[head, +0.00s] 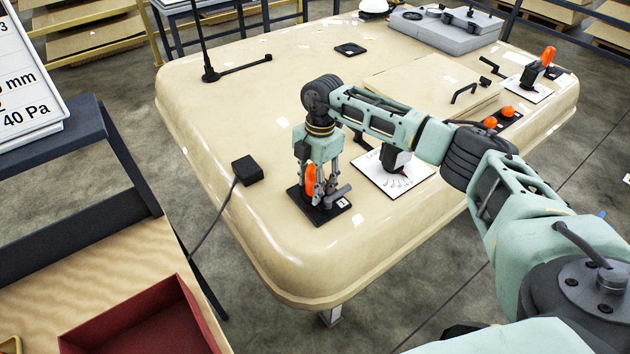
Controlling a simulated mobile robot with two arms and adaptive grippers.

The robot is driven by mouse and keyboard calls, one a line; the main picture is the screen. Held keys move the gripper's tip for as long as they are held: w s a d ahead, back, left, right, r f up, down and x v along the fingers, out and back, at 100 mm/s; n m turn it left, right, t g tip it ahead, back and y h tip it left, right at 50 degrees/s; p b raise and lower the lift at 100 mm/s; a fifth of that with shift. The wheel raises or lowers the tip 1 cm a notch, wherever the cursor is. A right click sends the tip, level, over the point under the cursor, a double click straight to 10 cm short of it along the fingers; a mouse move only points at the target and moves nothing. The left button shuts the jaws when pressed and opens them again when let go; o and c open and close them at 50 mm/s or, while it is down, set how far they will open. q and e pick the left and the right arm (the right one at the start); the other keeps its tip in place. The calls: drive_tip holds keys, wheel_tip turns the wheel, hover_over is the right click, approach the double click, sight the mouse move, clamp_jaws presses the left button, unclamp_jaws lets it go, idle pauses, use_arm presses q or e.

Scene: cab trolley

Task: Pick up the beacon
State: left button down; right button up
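My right gripper (318,190) points down at the front left of the cream cab panel (215,130). Its fingers are at an orange-handled control (310,178) on a small black plate (300,205). The fingers partly hide this control, and I cannot tell if they are closed on it. No thing is clearly recognisable as the beacon. A white dome-shaped object (374,6), cut by the top edge, is behind the panel's far edge; I cannot tell if it is the beacon. My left gripper is not in view.
A black lever (208,72) stands at the panel's left, with a black box and cable (247,170) nearer. A grey case (447,30) is at the back right. Orange knobs (508,112) and an orange-handled lever (547,57) are at the right. A red bin (140,315) is lower left.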

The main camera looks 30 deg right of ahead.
drive_tip(key=c, duration=0.9)
drive_tip(key=shift+c, duration=0.2)
drive_tip(key=shift+r, duration=0.1)
